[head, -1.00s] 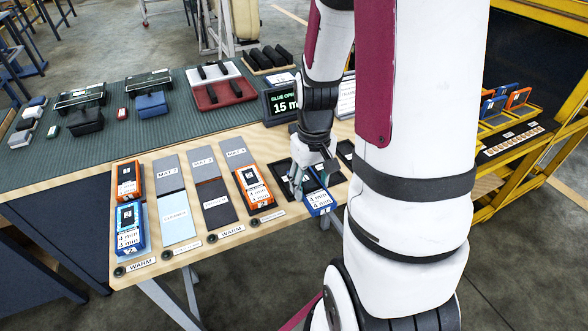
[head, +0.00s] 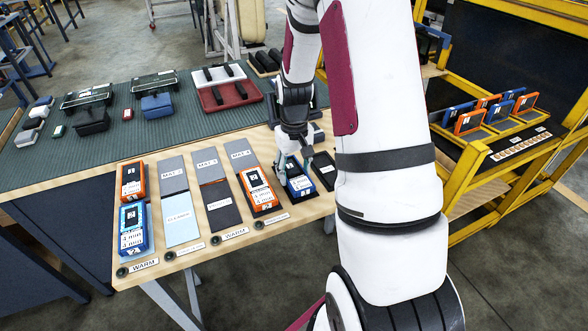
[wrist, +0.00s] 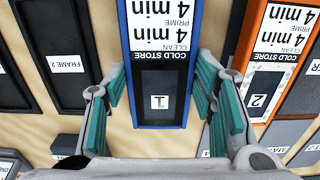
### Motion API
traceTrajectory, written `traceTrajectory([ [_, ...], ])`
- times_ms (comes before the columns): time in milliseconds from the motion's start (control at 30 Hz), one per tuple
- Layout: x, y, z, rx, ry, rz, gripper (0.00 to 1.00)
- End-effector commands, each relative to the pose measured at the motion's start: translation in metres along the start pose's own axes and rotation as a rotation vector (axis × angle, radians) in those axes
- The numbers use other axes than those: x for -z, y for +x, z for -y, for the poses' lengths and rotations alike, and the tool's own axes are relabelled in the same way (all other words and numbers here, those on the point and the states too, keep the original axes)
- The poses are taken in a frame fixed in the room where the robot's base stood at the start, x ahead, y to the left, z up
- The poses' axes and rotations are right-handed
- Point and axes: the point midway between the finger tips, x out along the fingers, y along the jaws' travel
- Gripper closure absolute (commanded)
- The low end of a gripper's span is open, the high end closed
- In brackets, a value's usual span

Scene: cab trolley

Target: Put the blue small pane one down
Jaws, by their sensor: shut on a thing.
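A small blue-edged pane (head: 300,187) with a dark window marked 1 and a white "4 min" label is at my gripper (head: 291,158). In the wrist view the pane (wrist: 160,85) lies straight between the teal fingers (wrist: 158,110), which are shut on its sides. In the head view it is over the near right part of the table, right of an orange pane (head: 258,190). I cannot tell whether it touches the surface below. A dark place labelled FRAME 2 (wrist: 65,72) lies left of it in the wrist view. The orange pane marked 2 (wrist: 262,97) is on its right there.
Another blue pane (head: 133,230) and an orange pane (head: 132,184) are at the table's left, near a light blue mat (head: 181,222) and a dark mat (head: 219,208). A yellow trolley (head: 455,160) with several upright panes (head: 468,121) stands at the right.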

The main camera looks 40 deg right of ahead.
Motion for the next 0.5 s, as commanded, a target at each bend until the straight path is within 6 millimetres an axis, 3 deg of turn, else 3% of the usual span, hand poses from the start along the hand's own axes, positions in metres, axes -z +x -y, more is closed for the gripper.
traceTrajectory([
  [333,0.0007,0.0031,-0.0002,-0.001,0.001,-0.003,0.83],
  [367,0.0006,0.0035,-0.0002,0.0,0.001,-0.003,0.47],
  [433,0.0005,0.0029,-0.0003,0.0,0.001,-0.003,0.31],
  [500,0.0004,0.0028,-0.0003,0.0,0.001,-0.003,0.29],
])
